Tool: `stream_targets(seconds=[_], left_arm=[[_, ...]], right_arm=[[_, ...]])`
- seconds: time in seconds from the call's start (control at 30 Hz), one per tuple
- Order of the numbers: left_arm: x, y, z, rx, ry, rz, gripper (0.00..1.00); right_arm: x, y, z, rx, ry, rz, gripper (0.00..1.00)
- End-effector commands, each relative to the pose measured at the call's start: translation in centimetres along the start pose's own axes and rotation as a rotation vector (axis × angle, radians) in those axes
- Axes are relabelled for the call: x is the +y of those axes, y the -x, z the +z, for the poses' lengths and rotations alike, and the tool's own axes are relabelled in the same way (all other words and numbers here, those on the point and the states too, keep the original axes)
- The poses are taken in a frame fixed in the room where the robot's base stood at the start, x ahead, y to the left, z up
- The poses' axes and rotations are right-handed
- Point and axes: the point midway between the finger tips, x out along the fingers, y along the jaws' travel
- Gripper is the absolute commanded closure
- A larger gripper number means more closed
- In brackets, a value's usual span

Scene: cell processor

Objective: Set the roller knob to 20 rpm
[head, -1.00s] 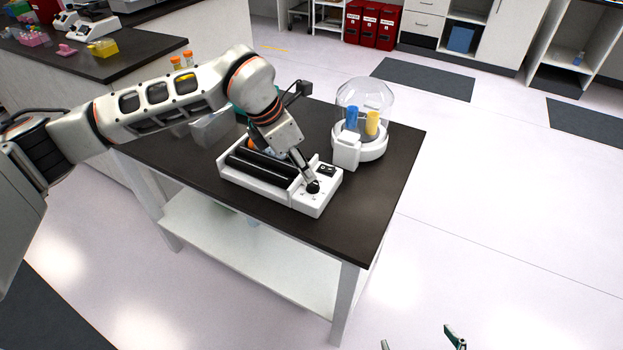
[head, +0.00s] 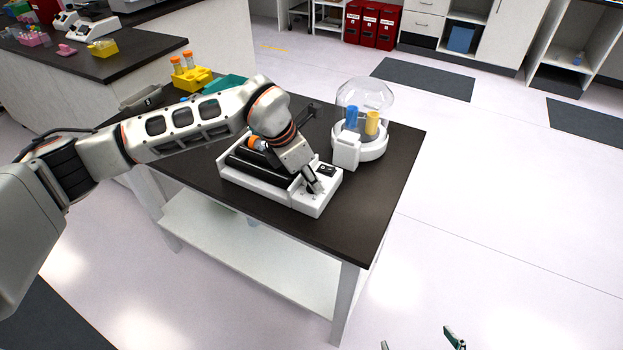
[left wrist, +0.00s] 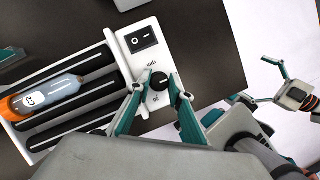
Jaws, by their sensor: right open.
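The white roller device (head: 268,190) stands on the dark table, with black rollers and a control panel at its right end. The round black roller knob (left wrist: 158,82) is on that panel, with small print around it. I cannot read its setting. My left gripper (left wrist: 160,92) is open, pointing down, with one teal finger on each side of the knob and gaps between. In the head view the left gripper (head: 315,187) largely hides the knob. My right gripper (head: 419,341) is open and empty at the bottom edge; it also shows in the left wrist view (left wrist: 268,85).
An orange-capped bottle (left wrist: 45,97) lies on the rollers. A black rocker switch (left wrist: 142,39) sits beside the knob. A domed centrifuge (head: 372,143) with blue and yellow tubes stands behind right. A yellow rack (head: 190,78) is at the back left. The table's front right is clear.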

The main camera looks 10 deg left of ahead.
Motion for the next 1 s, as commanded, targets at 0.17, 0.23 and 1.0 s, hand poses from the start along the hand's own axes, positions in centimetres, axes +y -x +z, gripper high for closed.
stream_targets(seconds=[0.17,0.23,1.0], left_arm=[[0.0,0.1,0.0,0.000,-0.012,-0.006,1.00],[0.1,0.1,0.0,0.000,-0.029,-0.012,1.00],[0.4,-0.2,0.1,-0.001,-0.594,-0.247,1.00]], right_arm=[[0.0,0.0,0.0,0.001,0.000,0.000,0.00],[0.0,0.0,-0.1,0.002,0.000,0.000,0.00],[-0.4,-0.7,1.8,-0.011,-0.004,-0.004,0.00]])
